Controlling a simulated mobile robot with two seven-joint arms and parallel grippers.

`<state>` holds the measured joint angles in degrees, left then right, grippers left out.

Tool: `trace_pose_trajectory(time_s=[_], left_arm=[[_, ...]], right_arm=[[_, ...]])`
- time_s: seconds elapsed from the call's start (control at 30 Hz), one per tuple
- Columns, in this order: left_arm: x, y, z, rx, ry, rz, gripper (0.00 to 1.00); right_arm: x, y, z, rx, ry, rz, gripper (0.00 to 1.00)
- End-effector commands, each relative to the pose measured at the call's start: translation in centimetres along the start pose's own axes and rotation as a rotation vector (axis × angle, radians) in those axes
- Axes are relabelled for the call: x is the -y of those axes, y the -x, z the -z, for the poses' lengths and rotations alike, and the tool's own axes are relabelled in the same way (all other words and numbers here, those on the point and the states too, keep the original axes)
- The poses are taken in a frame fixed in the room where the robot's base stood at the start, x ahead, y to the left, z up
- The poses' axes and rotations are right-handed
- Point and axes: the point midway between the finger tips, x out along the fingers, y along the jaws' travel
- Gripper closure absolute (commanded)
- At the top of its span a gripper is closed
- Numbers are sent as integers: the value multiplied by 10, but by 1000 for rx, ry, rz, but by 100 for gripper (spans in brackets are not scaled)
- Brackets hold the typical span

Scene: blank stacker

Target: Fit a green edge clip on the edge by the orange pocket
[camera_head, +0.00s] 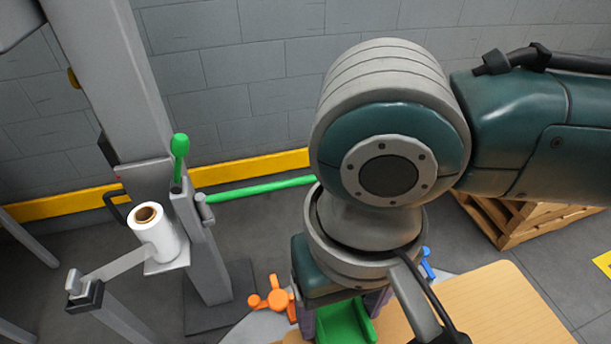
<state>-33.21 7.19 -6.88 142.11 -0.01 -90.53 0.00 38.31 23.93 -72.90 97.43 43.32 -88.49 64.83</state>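My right arm comes in from the right, and its large grey and teal wrist fills the middle of the view. My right gripper (342,316) points down at the bottom, and parts of its two fingers show below the wrist, set apart. A bright green piece (346,324), perhaps a green edge clip, shows between and below them. The wrist hides its upper part, so I cannot tell whether the fingers touch it. An orange three-armed knob (277,298) is left of the gripper, and a blue knob (427,263) is to its right. I cannot make out the orange pocket. My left gripper is not in view.
A tan board or tabletop (490,305) lies at the bottom right. A grey machine post with a white film roll (157,232) and a green-knobbed lever (180,150) stands at the left. A wooden pallet (525,222) is on the floor at the right. A grey wall closes the back.

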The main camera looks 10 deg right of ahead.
Motion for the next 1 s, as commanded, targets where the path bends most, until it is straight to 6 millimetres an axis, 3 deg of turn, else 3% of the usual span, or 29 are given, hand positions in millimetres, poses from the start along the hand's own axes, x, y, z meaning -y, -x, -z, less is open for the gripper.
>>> trace_pose_trajectory(time_s=[0.03, 0.23, 0.53, 1.0], left_arm=[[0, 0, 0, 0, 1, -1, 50], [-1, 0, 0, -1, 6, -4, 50], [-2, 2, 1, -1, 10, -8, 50], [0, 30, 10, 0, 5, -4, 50]], right_arm=[[0, 0, 0, 0, 0, 1, 23], [0, 0, 0, 0, 0, 1, 1], [0, 5, 0, 0, 0, 2, 0], [1, 88, 0, -2, 1, 3, 0]])
